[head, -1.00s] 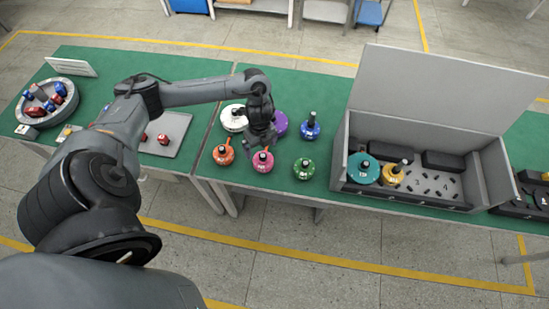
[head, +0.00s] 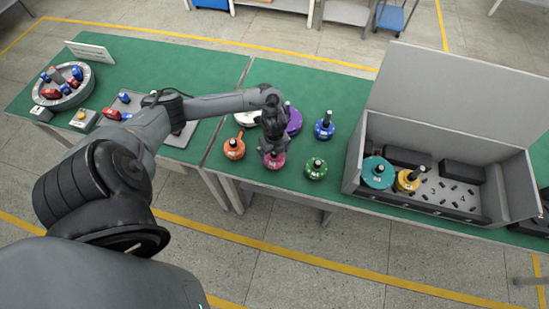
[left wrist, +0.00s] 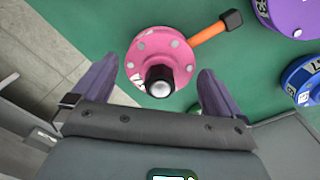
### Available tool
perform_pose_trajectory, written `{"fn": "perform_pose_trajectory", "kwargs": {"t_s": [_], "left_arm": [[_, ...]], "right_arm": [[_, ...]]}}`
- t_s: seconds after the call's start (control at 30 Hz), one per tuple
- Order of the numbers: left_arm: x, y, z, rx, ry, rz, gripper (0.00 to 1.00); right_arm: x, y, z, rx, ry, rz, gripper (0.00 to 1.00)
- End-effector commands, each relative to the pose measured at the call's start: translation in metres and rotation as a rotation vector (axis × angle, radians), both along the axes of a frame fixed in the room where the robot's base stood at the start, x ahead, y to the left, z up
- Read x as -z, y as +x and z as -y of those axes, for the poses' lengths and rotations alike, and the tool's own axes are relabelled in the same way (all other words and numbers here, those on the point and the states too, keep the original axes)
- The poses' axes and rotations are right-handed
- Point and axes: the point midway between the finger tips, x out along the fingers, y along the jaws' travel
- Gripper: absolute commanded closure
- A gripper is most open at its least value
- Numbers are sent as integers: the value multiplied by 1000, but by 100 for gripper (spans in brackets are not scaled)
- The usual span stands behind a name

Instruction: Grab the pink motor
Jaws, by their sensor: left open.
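The pink motor (head: 274,161) stands upright on the green table near its front edge, a pink disc with a black shaft on top. In the left wrist view the pink motor (left wrist: 155,55) lies just beyond my left gripper (left wrist: 155,88), its black shaft between the two spread fingertips. My left gripper (head: 272,148) is open and empty, right over the pink motor in the head view, and partly hides it. My right gripper is not in view.
An orange motor (head: 234,149) and a green motor (head: 316,168) flank the pink one. White, purple (head: 293,120) and blue (head: 324,129) motors stand behind. A grey open box (head: 352,163) at right holds a teal and a yellow motor. An orange-handled tool (left wrist: 210,30) lies near the pink motor.

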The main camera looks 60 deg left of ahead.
Motion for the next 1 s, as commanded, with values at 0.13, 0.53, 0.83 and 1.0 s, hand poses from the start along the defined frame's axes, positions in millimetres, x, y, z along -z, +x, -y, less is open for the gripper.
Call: {"fn": "perform_pose_trajectory", "kwargs": {"t_s": [0.13,0.53,0.83,1.0], "left_arm": [[11,0,0,0,0,0,0],[12,0,0,0,1,0,21],[12,0,0,0,1,0,67],[11,1,-1,0,1,3,75]], "right_arm": [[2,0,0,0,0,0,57],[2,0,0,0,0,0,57],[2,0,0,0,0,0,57],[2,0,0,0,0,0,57]]}}
